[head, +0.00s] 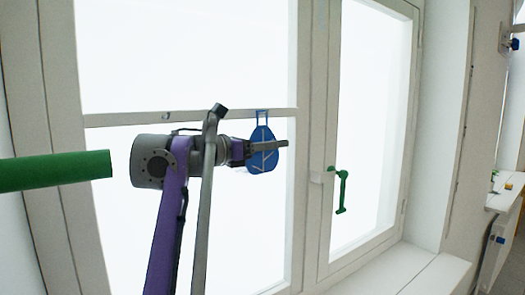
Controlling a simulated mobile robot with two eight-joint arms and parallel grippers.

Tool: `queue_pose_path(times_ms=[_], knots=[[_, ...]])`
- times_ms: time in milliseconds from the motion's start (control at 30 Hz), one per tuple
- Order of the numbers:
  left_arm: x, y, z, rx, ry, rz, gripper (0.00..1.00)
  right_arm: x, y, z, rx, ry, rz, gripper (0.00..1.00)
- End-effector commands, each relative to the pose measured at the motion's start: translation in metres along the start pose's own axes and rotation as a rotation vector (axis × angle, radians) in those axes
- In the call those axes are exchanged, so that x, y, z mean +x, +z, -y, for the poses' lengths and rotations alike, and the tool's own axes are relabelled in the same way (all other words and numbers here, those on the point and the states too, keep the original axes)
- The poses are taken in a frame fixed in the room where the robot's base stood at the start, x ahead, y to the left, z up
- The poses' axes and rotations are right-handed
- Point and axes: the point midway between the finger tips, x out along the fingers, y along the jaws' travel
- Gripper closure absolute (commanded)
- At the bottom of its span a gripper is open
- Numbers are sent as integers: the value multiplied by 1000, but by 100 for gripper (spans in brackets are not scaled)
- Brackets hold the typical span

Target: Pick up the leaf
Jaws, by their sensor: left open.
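The leaf (262,135) is a flat blue shape with pale vein lines. It hangs by a blue loop from the window's horizontal bar, in front of the bright left pane. My left gripper (270,148) is in front of the leaf, with its fingers pointing right across the leaf's middle and hiding part of it. The gripper is open. I cannot tell whether a finger touches the leaf. My right gripper is not in view.
The white window frame (311,120) surrounds the panes, and a green handle (341,190) sticks out on the right sash. A green cylinder (55,170) juts in from the left edge. A white sill (425,275) runs along the lower right.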

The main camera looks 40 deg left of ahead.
Motion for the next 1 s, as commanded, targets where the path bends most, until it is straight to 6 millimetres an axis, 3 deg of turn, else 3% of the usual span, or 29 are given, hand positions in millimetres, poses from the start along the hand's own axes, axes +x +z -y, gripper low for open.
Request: queue_pose_path(times_ms=[33, 233, 767, 1000], knots=[[0, 0, 0, 0, 0, 0, 64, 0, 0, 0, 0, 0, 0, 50], [0, 0, 0, 0, 0, 0, 100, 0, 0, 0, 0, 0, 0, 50], [0, 1, 0, 0, 0, 0, 100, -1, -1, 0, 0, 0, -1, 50], [0, 18, 4, 0, -1, 1, 100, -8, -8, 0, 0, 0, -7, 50]])
